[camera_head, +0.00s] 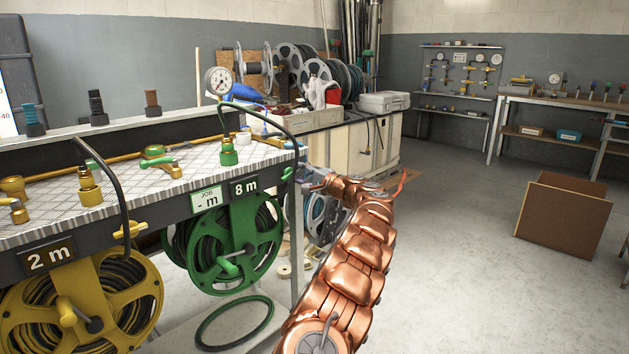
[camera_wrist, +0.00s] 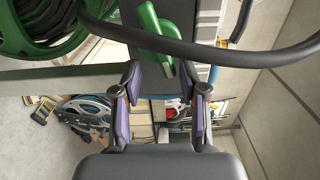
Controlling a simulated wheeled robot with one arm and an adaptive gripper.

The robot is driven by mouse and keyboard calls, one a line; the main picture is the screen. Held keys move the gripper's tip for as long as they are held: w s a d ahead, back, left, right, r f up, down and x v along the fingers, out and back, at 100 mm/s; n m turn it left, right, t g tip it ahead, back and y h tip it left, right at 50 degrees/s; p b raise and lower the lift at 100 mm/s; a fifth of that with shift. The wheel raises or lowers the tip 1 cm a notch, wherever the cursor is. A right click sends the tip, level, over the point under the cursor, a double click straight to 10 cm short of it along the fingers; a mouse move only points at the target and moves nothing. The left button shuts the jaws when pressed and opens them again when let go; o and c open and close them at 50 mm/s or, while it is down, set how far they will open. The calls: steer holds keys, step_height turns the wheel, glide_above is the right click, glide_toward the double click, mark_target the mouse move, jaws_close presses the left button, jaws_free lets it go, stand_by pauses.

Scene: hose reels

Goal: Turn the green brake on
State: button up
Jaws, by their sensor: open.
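The green brake (camera_head: 287,174) is a small green lever on the front edge of the bench, right of the 8 m plate and above the green hose reel (camera_head: 232,243). In the wrist view the green brake (camera_wrist: 154,38) shows as a green handle just beyond the fingertips. My gripper (camera_head: 309,180) is beside the bench's right corner in the head view, its fingers small and partly hidden by my arm. In the wrist view my gripper (camera_wrist: 165,82) is open, its purple-padded fingers apart with nothing held between them.
A black hose (camera_wrist: 200,48) crosses the wrist view in front of the green brake. A yellow reel (camera_head: 82,310) with its yellow brake (camera_head: 130,230) is at the left. A green hose ring (camera_head: 234,322) lies below the green reel. Open floor lies to the right.

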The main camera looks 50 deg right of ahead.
steer(key=s, duration=1.1)
steer(key=shift+s+a, duration=0.15)
